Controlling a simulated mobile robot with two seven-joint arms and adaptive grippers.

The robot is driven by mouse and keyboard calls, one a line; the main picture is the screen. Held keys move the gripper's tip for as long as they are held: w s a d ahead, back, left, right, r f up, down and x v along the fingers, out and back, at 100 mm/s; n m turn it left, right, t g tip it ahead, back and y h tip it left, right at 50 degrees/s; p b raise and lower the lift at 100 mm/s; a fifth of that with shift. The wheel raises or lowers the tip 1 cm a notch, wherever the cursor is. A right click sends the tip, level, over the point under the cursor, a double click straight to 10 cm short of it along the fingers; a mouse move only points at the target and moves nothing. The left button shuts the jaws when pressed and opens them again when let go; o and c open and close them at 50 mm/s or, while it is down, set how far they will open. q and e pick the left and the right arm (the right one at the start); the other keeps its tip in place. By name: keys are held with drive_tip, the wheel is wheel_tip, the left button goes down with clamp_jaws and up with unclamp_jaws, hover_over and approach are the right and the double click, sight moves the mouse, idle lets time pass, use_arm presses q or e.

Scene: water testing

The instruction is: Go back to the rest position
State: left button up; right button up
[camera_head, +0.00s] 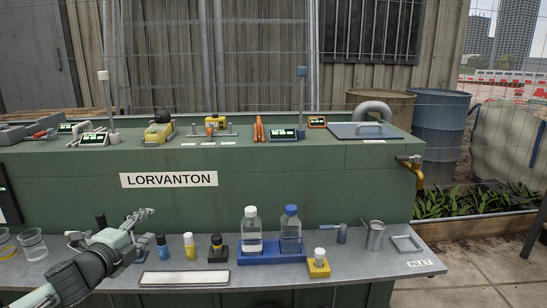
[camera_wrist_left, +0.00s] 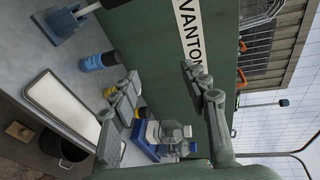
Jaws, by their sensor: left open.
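My left gripper (camera_head: 142,222) reaches in from the left over the grey bench shelf (camera_head: 240,288), in front of the green cabinet. It looks open and empty. In the left wrist view its two fingers stand apart around an empty gap (camera_wrist_left: 160,98), with the cabinet front and bench objects behind. A blue rack (camera_head: 272,258) to its right holds a white-capped bottle (camera_head: 251,238) and a blue-capped bottle (camera_head: 290,238), both upright. The right gripper is in neither view.
Small blue (camera_head: 162,247), yellow (camera_head: 190,246) and black (camera_head: 217,247) containers stand near the gripper, behind a white tray (camera_head: 185,279). Clear cups (camera_head: 33,245) stand at left. A metal cup (camera_head: 375,236) stands at right. Instruments line the cabinet top.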

use_arm(q)
drive_tip(key=s+d+f+n+g+y, duration=0.1)
drive_tip(key=s+d+f+n+g, duration=0.15)
drive_tip(key=s+f+n, duration=0.65)
drive_tip(key=s+d+f+n+g+y, duration=0.15)
drive_tip(key=s+f+g, duration=0.35)
drive_tip(key=f, duration=0.8)
drive_tip(key=s+d+f+n+g, duration=0.1)
drive_tip(key=s+f+n, duration=0.3)
drive_tip(key=s, duration=0.6)
drive_tip(key=s+d+f+n+g, duration=0.1)
drive_tip(key=s+f+n+g, duration=0.2)
drive_tip(key=s+f, duration=0.4)
drive_tip(key=s+g, duration=0.1)
drive_tip(key=s, duration=0.3)
drive_tip(key=shift+d+n+p, duration=0.25)
drive_tip(key=shift+n+p, duration=0.05)
drive_tip(key=shift+n, duration=0.05)
